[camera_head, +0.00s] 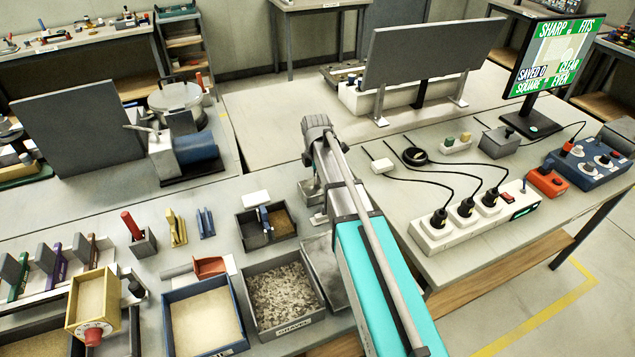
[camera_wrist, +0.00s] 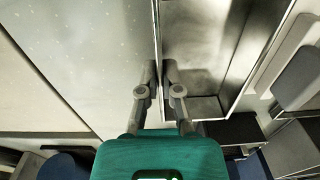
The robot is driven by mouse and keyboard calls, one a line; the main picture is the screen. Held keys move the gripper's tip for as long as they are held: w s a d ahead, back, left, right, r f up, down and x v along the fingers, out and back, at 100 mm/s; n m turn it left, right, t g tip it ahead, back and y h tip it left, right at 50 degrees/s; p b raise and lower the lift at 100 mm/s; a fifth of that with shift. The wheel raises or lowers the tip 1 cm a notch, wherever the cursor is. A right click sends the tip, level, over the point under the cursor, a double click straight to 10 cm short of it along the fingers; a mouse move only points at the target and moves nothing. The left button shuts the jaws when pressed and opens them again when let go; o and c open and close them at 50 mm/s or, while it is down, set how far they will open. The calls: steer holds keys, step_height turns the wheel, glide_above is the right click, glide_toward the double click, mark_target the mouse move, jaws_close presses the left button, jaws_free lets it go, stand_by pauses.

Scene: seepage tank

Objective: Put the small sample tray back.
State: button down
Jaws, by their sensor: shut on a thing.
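A shiny grey metal tray (camera_wrist: 203,107) fills the upper middle of the wrist view, and its inside looks empty. My gripper (camera_wrist: 159,76) is shut on its left wall, with one finger on each side of the thin edge. A grey metal tray, by its look the same one, shows in part in the head view (camera_head: 326,268), right of the gravel box and partly hidden by my arm. I cannot tell whether the tray touches the table.
A gravel box (camera_head: 286,330), a blue-walled sand tray (camera_head: 232,299) and a dark divided box (camera_head: 248,240) stand left of my arm. A red scoop (camera_head: 210,266) lies behind the sand tray. A white power strip (camera_head: 437,243) with cables stands right.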

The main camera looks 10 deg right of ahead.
steer(key=shift+f, duration=0.3)
steer(key=c, duration=1.3)
jaws_free()
steer(key=o, duration=0.5)
steer(key=shift+r, duration=0.1)
step_height(320, 180, up, 12)
steer(key=p, duration=1.2)
steer(key=shift+w, duration=0.1)
